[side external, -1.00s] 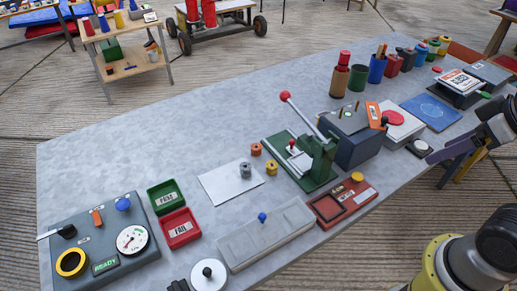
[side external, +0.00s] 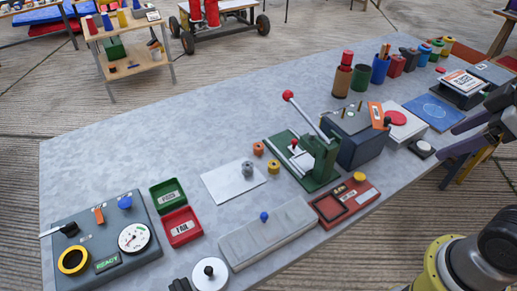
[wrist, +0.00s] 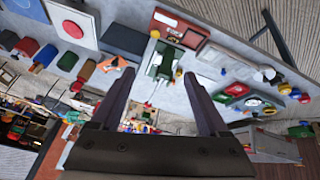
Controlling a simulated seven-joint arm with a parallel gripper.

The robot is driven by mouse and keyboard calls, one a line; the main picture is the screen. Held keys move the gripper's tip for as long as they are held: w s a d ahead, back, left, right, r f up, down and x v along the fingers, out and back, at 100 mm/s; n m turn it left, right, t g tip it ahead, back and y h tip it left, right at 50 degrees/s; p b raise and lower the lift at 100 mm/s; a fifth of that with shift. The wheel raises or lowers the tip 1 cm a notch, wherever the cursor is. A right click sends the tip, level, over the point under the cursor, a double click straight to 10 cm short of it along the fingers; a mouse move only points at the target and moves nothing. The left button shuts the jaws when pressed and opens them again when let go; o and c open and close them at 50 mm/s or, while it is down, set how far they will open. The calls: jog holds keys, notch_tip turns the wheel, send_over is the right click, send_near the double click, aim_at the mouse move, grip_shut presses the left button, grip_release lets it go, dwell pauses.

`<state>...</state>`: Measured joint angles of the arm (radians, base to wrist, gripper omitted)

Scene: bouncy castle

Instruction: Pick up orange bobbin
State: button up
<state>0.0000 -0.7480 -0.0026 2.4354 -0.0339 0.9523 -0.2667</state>
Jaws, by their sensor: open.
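The orange bobbin (side external: 258,149) is a small spool standing on the grey table, left of the green lever press. A yellow bobbin (side external: 273,167) stands just in front of it. A grey bobbin (side external: 248,169) sits on a white sheet to its left. My gripper (side external: 462,165) is at the right edge of the side view, beyond the table's front edge and far from the bobbins. In the wrist view my gripper (wrist: 157,73) shows two dark fingers wide apart with nothing held between them. I cannot make out the orange bobbin clearly there.
The green press (side external: 318,160) with its raised red-knobbed lever stands between my gripper and the bobbins. A dark blue box (side external: 357,143) is beside it. A long grey case (side external: 268,234) and a red tray (side external: 345,201) lie in front. The table's back left is clear.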

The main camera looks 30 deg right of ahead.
jog(key=w+r+n, duration=0.4)
jog(key=w+r, duration=0.2)
jog(key=r, duration=0.1)
jog(key=w+r+n+h, duration=0.1)
jog(key=w+r+n, duration=0.15)
jog(key=w, duration=0.45)
jog(key=w+r+n+h, duration=0.1)
jog(key=w+n, duration=0.3)
jog(key=w, duration=0.3)
jog(key=n+g+h, duration=0.2)
jog(key=n+g, duration=0.2)
jog(key=n, duration=0.5)
send_over(257, 147)
jog(key=a, duration=0.1)
jog(key=f, duration=3.4)
jog(key=shift+s+a+f, duration=0.1)
jog(key=shift+s+f, duration=0.25)
jog(key=shift+a+x, duration=0.15)
jog(key=shift+x, duration=1.15)
jog(key=shift+a+x, duration=0.15)
jog(key=shift+x, duration=1.2)
jog(key=shift+f, duration=0.1)
